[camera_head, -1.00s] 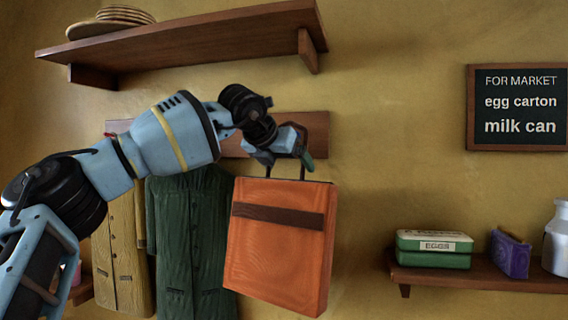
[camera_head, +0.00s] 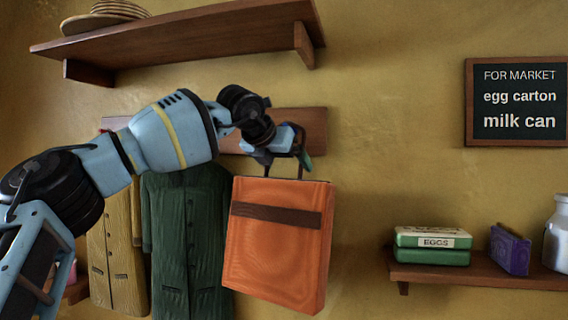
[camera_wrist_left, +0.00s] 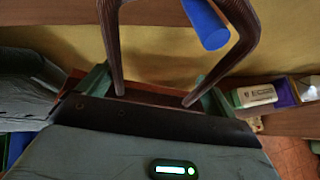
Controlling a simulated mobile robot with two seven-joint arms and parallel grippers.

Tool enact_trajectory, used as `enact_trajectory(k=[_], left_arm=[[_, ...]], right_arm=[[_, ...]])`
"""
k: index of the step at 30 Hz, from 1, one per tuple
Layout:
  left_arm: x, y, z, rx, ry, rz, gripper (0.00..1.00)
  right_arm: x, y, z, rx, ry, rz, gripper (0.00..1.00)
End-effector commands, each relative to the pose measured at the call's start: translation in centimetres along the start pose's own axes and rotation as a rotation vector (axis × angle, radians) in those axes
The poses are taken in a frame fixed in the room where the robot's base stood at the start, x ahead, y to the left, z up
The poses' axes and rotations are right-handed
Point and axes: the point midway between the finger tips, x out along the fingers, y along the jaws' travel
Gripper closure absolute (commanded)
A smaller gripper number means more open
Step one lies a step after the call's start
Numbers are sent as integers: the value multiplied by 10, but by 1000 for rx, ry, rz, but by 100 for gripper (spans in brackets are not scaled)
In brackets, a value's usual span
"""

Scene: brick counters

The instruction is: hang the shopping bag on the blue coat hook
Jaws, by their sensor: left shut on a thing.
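The orange shopping bag (camera_head: 278,250) with a brown band hangs upright from my left gripper (camera_head: 286,155), in front of the wall by the coat rack. My left gripper is shut on the bag's dark handle. In the left wrist view the handle (camera_wrist_left: 114,45) rises as a loop beyond the fingers (camera_wrist_left: 155,92). The blue coat hook (camera_wrist_left: 206,25) shows there inside the loop's outline, near its right side. I cannot tell whether it passes through the loop. In the head view my gripper hides the hook. My right gripper is not in view.
The wooden coat rack (camera_head: 316,130) is on the wall behind my gripper. A green coat (camera_head: 190,245) and a yellow coat (camera_head: 115,260) hang left of the bag. A shelf (camera_head: 200,42) is above. A right shelf (camera_head: 470,275) holds an egg carton (camera_head: 432,255) and a milk can (camera_head: 557,240).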

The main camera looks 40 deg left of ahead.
Motion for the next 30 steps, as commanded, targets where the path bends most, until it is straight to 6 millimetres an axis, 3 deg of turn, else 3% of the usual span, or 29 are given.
enact_trajectory(k=[5, 6, 7, 17, 30], left_arm=[[-1, 0, 1, 0, -2, 0, 59], [-1, 0, 1, 0, -2, 0, 3], [-1, 0, 1, 0, -2, 0, 0], [-4, 0, 0, 0, 0, 0, 0], [-60, 0, 0, 1, -2, 0, 0]], right_arm=[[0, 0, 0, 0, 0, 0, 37], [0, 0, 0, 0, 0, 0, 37], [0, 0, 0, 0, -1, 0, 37], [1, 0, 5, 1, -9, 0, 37], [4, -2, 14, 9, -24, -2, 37]])
